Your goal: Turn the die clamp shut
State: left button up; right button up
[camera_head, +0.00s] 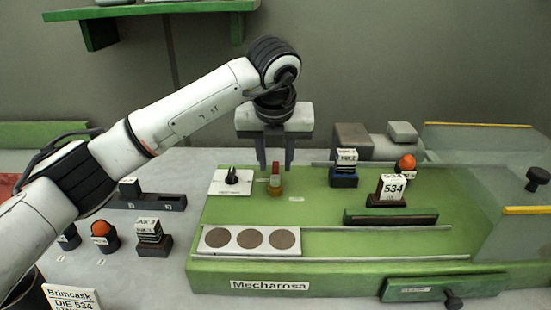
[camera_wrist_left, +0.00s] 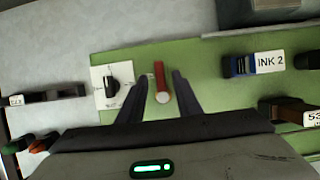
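My left gripper (camera_head: 275,168) points down, open, above a small red-topped lever with a brass-coloured base (camera_head: 275,187) on the green machine (camera_head: 320,205). In the left wrist view the red lever (camera_wrist_left: 160,78) lies between the open fingers (camera_wrist_left: 160,82), apart from both. A black rotary knob on a white plate (camera_head: 232,181) sits just left of it; it also shows in the wrist view (camera_wrist_left: 113,87). Their small labels are unreadable, so I cannot tell for certain which is the die clamp. The "534" die block (camera_head: 393,188) stands to the right. My right gripper is not seen.
An "INK 2" block (camera_head: 346,165), an orange ball (camera_head: 407,162) and a clear guard (camera_head: 502,210) stand right. A plate with three cork-coloured discs (camera_head: 249,240) lies in front. A rack (camera_head: 150,202), several small blocks and a "DIE 534" sign (camera_head: 75,299) are left.

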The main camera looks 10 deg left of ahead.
pick_arm(q)
jog(key=shift+w+f, duration=0.1)
jog(key=shift+f, duration=0.15)
grip_shut()
